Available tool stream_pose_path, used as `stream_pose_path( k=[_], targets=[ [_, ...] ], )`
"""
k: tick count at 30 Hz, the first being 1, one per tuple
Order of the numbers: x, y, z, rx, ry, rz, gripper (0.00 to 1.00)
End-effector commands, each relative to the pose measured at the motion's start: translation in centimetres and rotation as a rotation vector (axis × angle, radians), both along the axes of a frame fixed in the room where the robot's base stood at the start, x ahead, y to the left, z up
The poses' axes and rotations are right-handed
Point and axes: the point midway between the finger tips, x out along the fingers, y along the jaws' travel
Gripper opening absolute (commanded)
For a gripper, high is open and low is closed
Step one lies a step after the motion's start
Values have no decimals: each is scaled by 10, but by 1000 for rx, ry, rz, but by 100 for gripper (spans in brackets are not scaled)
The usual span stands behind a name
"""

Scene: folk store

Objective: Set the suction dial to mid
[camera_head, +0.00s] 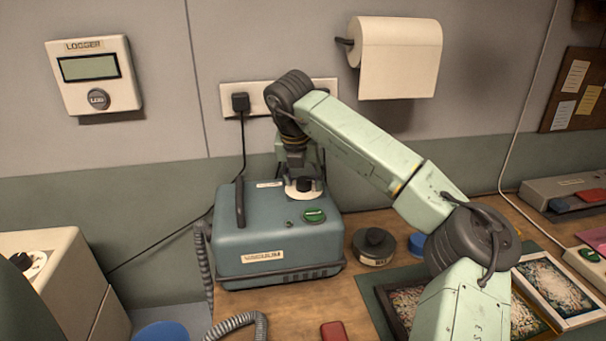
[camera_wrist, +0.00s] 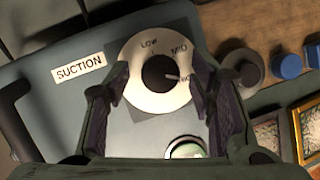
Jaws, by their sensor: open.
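The suction dial (camera_wrist: 158,72) has a black knob on a white round face marked LOW, MID and a partly hidden word starting with H. My gripper (camera_wrist: 162,82) is open, with one finger on each side of the dial. I cannot tell if they touch the knob.
A green button (camera_head: 314,215) is on the box in front of the dial, and a black handle (camera_head: 240,202) is at its left. A dark round tin (camera_head: 374,246) stands right of the box. A ribbed hose (camera_head: 205,270) hangs at the left. The wall is close behind.

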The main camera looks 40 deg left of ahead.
Motion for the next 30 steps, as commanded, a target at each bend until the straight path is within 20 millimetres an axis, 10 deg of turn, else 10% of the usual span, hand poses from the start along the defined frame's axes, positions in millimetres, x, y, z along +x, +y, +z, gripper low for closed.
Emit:
stream_pose_path(
  k=[30],
  targets=[
    [0, 0, 0, 0, 0, 0, 2]
  ],
)
